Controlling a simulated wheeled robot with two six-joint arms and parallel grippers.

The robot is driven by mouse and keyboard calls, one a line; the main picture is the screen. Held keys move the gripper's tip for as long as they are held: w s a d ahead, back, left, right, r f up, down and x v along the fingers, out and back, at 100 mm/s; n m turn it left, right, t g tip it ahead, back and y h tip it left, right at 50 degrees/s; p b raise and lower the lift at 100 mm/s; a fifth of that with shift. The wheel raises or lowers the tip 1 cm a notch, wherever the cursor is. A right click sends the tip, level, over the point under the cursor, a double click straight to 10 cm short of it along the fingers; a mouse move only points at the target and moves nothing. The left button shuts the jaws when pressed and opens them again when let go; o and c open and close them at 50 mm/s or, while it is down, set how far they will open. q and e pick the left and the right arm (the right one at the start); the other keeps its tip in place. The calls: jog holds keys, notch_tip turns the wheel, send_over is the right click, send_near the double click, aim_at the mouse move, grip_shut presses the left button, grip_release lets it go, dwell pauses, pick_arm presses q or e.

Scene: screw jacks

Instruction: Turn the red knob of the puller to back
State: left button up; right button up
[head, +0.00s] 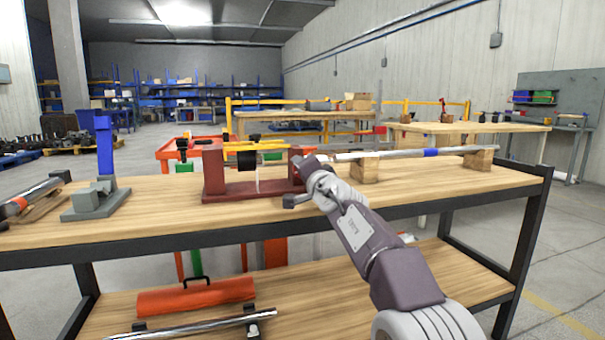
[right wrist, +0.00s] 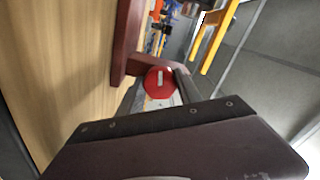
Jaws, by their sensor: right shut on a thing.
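The puller (head: 228,190) is a dark red frame on the wooden bench, with a black cylinder (head: 247,160) in its middle. My right gripper (head: 299,178) is at the frame's right end, reaching in from the lower right. In the right wrist view, the round red knob (right wrist: 160,83) with a small white mark on its face sits between my right fingers, and the gripper is shut on it. In the head view the knob is mostly hidden by the gripper. My left gripper is not in view.
A grey clamp base with a blue post (head: 105,145) stands left on the bench (head: 420,190). A long metal rod (head: 405,154) rests on wooden blocks behind my right arm. A yellow bar (head: 235,147) runs behind the puller. The bench front left of centre is clear.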

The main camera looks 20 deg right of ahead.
jog(key=n, duration=0.1)
jog(key=n+b, duration=0.1)
jog(key=n, duration=0.1)
jog(key=shift+f+n, duration=0.2)
jog(key=shift+n, duration=0.1)
jog(key=shift+r+n+b, duration=0.1)
jog(key=shift+n+b, duration=0.55)
jog(key=shift+n, duration=0.95)
jog(key=o, duration=1.4)
jog(key=shift+r, duration=0.1)
jog(key=shift+c, duration=0.2)
